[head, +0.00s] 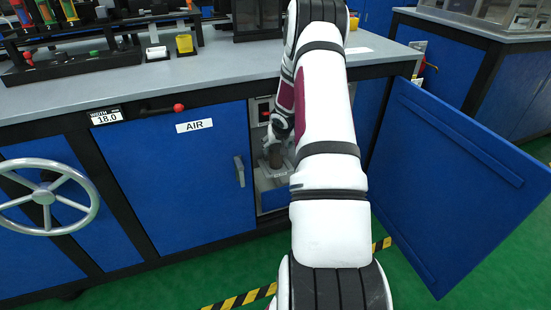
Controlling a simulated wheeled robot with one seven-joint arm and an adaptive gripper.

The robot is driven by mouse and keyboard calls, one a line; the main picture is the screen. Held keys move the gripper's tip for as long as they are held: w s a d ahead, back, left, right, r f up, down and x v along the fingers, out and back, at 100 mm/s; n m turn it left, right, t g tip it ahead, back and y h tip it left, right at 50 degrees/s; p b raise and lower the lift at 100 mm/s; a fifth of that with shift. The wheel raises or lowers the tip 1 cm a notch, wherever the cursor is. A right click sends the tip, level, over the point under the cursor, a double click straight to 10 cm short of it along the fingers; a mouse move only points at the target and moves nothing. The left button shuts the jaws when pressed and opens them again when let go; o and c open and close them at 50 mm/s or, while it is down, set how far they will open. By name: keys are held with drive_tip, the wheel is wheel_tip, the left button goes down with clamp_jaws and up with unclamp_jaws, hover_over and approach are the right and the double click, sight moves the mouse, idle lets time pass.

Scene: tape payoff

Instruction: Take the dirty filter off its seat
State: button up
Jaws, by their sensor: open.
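My white arm reaches into an open compartment under the bench. My gripper (273,146) is small and partly hidden there, with its fingers open. A brownish cylinder, which looks like the dirty filter (275,159), stands upright just below and between the fingers. It sits on a grey metal seat (270,180) low in the compartment. I cannot tell whether the fingers touch the filter. My arm hides the right part of the compartment.
A blue door (455,185) stands swung open on the right. The closed blue AIR door (180,180) with its handle (239,170) borders the opening on the left. The grey bench top (215,75) lies above. A handwheel (45,195) is at far left.

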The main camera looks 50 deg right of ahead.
sight(276, 154)
drive_tip(key=b+x, duration=0.2)
drive_tip(key=x, duration=0.7)
drive_tip(key=shift+f+b, duration=0.1)
drive_tip(key=shift+b, duration=0.3)
drive_tip(key=c, duration=1.3)
